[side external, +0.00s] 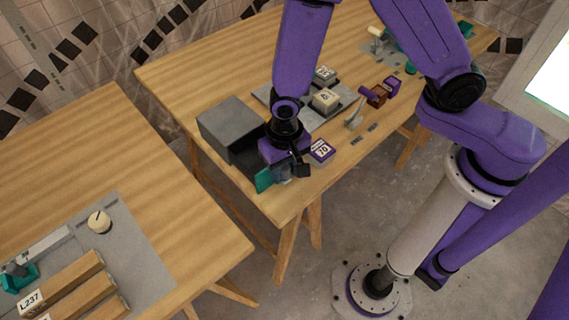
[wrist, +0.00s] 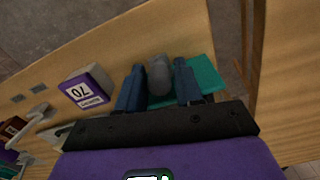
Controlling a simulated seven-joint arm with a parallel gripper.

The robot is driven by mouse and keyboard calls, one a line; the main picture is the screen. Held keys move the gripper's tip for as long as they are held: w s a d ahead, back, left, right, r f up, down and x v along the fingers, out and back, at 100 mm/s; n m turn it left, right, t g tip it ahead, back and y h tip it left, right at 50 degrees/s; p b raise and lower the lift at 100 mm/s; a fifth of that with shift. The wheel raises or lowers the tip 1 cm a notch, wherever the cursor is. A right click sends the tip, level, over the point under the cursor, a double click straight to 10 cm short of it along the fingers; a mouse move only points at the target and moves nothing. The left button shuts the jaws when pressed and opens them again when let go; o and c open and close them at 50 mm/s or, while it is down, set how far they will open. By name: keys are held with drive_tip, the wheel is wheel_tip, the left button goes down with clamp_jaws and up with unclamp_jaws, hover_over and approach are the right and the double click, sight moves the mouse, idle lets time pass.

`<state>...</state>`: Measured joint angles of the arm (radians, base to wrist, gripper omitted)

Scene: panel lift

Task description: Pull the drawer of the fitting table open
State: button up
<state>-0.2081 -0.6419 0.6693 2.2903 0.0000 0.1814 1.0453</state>
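The drawer cabinet is a grey box (side external: 228,124) at the near left part of the fitting table (side external: 290,205). Its drawer stands pulled out, with a dark interior (side external: 252,160) showing between the box and the teal drawer front (side external: 264,180). The teal front also shows in the wrist view (wrist: 208,75). My gripper (side external: 285,175) is at the drawer front, its two blue fingers (wrist: 158,82) on either side of the grey handle (wrist: 158,72). The fingers look closed on the handle. My wrist hides part of the drawer in the side view.
A purple block labelled 70 (side external: 321,150) lies close beside my gripper. Behind it are a grey plate with pale blocks (side external: 326,100), a grey lever (side external: 356,113) and brown and purple blocks (side external: 378,95). A second table (side external: 70,180) stands at left, across a floor gap.

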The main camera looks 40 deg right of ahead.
drive_tip(key=shift+r, duration=0.15)
wheel_tip(320, 180, up, 17)
idle(0.6)
drive_tip(key=shift+r, duration=0.1)
drive_tip(key=s+d+r+n, duration=0.2)
drive_tip(key=s+d+n, duration=1.2)
drive_tip(key=d, duration=0.4)
drive_tip(key=shift+s+r+n, duration=0.15)
drive_tip(key=shift+s+n, duration=0.25)
drive_tip(key=shift+s, duration=0.1)
